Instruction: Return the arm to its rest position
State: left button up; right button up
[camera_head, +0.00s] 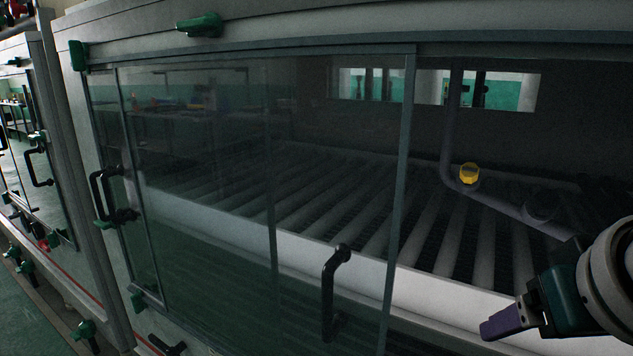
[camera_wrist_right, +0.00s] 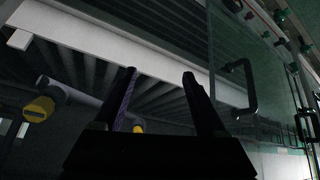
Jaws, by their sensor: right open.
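My right gripper (camera_head: 507,322) comes in at the lower right of the head view, in front of the machine's open bay and near its white front rail (camera_head: 430,290). One purple finger shows there. In the right wrist view both fingers (camera_wrist_right: 160,100) stand apart with nothing between them, so the gripper is open and empty. My left gripper is in neither view.
A glass door (camera_head: 250,200) with a black handle (camera_head: 335,290) covers the machine's left part. Inside lie grey rollers (camera_head: 455,240) and a pipe with a yellow cap (camera_head: 468,173). The bay's right part is open. Another machine (camera_head: 30,150) stands at the far left.

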jog(key=s+a+f+n+g+y+p, duration=0.1)
jog(key=s+n+g+p, duration=0.1)
jog(key=s, duration=0.8)
jog(key=s+a+f+n+g+y+p, duration=0.1)
jog(key=s+f, duration=0.1)
jog(key=s, duration=0.7)
notch_tip(320, 180, up, 36)
jog(key=p, duration=3.6)
jog(key=shift+r, duration=0.25)
jog(key=shift+a, duration=0.1)
